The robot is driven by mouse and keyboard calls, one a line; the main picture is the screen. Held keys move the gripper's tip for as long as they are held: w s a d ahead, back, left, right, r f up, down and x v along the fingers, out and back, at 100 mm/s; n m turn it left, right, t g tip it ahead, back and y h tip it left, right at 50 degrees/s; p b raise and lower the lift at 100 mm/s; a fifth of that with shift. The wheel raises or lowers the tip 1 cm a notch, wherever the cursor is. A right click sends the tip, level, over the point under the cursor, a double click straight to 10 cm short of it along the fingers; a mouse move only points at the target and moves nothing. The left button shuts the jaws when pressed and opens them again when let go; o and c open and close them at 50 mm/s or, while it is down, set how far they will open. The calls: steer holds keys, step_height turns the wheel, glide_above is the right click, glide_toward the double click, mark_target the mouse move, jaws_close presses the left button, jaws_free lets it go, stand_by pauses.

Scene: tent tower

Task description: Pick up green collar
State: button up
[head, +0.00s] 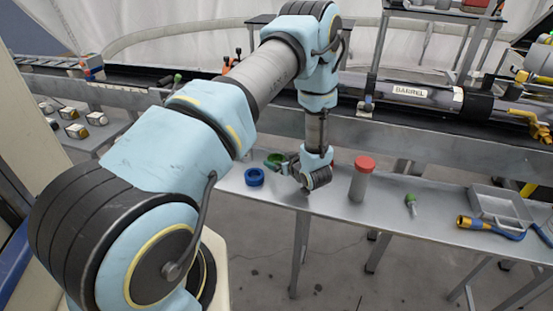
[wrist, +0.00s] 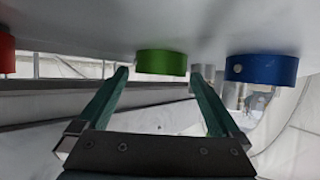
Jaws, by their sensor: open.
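The green collar (head: 273,160) stands on the narrow grey table, behind and slightly right of a blue collar (head: 254,177). My gripper (head: 286,166) is low over the table just right of the green collar in the head view and partly hides it. In the wrist view, which looks upside down, the green collar (wrist: 161,62) appears between and beyond the two open fingers of my gripper (wrist: 159,76). The jaws are empty. I cannot tell whether a fingertip reaches the collar's side.
The blue collar (wrist: 262,69) is close by, to the right in the wrist view. A grey cylinder with a red cap (head: 363,170) stands right of my gripper. A long barrel (head: 415,93) runs behind.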

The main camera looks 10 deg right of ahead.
steer(key=shift+w+a+f, duration=0.15)
steer(key=shift+w+f, duration=0.1)
steer(key=shift+w, duration=0.3)
steer(key=c, duration=1.3)
steer(key=shift+c, duration=0.3)
steer(key=shift+r, duration=0.1)
